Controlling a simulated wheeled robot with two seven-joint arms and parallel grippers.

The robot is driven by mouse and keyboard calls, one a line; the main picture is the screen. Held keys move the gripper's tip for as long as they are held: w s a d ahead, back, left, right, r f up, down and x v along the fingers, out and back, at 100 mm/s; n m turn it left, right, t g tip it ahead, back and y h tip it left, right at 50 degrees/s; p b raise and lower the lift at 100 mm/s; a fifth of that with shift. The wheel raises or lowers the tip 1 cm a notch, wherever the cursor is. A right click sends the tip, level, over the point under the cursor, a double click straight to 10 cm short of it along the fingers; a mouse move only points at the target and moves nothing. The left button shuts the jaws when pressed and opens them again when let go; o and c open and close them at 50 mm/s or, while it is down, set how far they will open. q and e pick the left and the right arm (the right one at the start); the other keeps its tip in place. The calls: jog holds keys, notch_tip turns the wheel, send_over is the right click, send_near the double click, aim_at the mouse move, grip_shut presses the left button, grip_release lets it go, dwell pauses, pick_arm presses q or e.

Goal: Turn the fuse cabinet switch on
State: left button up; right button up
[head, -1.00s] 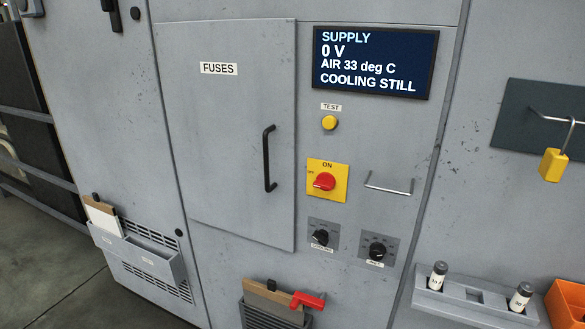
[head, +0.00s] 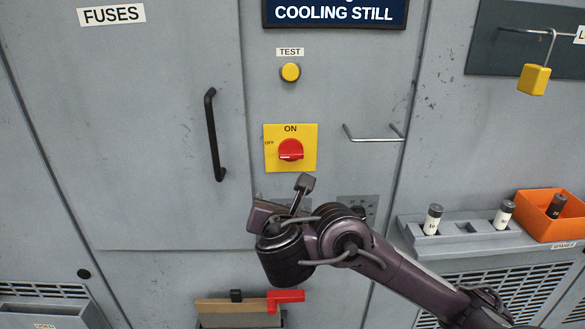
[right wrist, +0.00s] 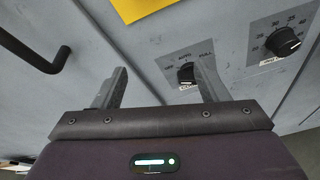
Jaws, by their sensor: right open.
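The fuse cabinet switch (head: 290,150) is a red rotary knob on a yellow plate (head: 305,166). ON is printed above the knob and OFF to its left. The knob's bar lies about level, in line with OFF rather than ON. My right gripper (head: 288,195) is in front of the panel, below the yellow plate, and touches nothing I can make out. In the right wrist view its two fingers (right wrist: 160,76) are apart with nothing between them, and the plate's yellow corner (right wrist: 140,6) shows above. The red knob is out of that view. My left gripper is not in view.
A black door handle (head: 214,135) is left of the switch, and a metal bar handle (head: 373,134) is right. The yellow TEST button (head: 290,72) is above. Two black dials, including the right one (right wrist: 283,42), sit below. A red-handled tool (head: 286,297) lies lower down.

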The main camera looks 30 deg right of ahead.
aim_at(291, 155)
jog(key=s+d+r+n+t+h, duration=0.1)
jog(key=s+r+n+t+h, duration=0.2)
jog(key=r, duration=0.5)
jog(key=b+x, duration=0.3)
jog(key=x, duration=0.2)
jog(key=shift+w+d+f, duration=0.15)
jog(key=shift+w, duration=0.1)
jog(key=shift+b+x, duration=0.45)
jog(key=shift+x, duration=0.5)
jog(key=shift+y, duration=0.4)
jog(key=c, duration=1)
